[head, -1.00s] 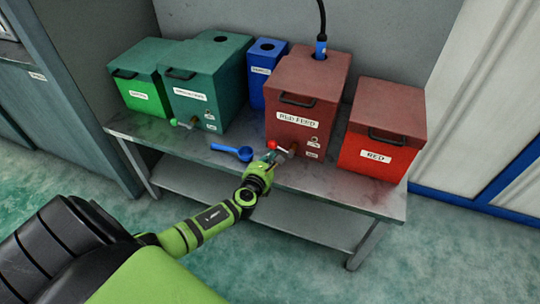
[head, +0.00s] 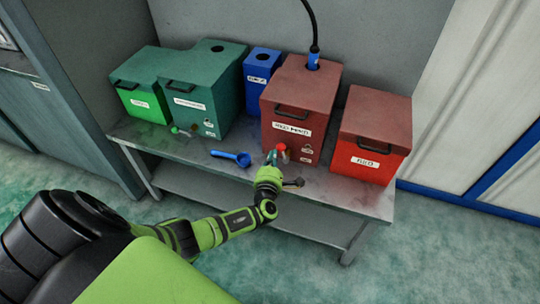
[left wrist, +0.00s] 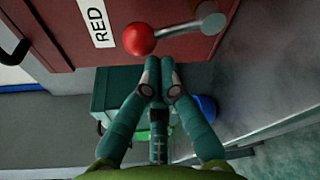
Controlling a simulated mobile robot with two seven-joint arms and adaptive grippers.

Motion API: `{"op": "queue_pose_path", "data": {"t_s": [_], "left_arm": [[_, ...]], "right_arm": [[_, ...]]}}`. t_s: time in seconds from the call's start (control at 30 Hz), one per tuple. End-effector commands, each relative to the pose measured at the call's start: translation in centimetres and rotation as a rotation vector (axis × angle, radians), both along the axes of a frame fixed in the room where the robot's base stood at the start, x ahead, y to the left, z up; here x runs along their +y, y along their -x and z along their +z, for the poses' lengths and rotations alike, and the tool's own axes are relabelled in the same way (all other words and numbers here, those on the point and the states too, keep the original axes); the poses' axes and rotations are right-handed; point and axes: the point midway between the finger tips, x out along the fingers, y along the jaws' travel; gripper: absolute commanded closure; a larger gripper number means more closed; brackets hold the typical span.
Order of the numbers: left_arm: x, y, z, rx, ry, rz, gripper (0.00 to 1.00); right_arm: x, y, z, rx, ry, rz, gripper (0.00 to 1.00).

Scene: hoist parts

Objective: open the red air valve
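The red air valve shows as a red ball knob (head: 281,147) at the lower front of the dark red box (head: 290,122) with a hose on top. In the left wrist view the red ball (left wrist: 139,39) sits on a short grey lever (left wrist: 180,29) leading to a round metal pivot (left wrist: 208,22). My left gripper (head: 271,158) is just left of the knob in the head view. In the left wrist view its teal fingertips (left wrist: 159,66) are together, with nothing seen between them, just below the ball. Contact with the lever cannot be told. My right gripper is in neither view.
A brighter red box (head: 370,163) stands to the right. A blue scoop (head: 231,157) lies on the grey bench (head: 210,165) to the left. Green boxes (head: 200,95) and a blue box (head: 257,85) stand farther left. A black hose (head: 311,25) hangs from above.

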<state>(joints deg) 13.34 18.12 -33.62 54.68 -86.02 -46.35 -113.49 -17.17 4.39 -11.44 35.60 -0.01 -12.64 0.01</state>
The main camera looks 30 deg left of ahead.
Motion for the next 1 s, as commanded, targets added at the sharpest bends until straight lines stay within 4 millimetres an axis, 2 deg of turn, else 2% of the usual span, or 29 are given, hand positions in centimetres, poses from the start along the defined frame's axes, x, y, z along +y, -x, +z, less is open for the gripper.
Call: {"op": "queue_pose_path", "data": {"t_s": [0.13, 1.0], "left_arm": [[-0.56, -0.16, 0.4, 0.021, -0.088, -0.001, 1.0], [-1.07, -0.24, 0.57, 0.02, -0.08, 0.001, 1.0]], "right_arm": [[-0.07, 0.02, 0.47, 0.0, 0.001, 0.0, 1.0], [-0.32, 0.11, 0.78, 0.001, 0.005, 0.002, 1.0]]}}
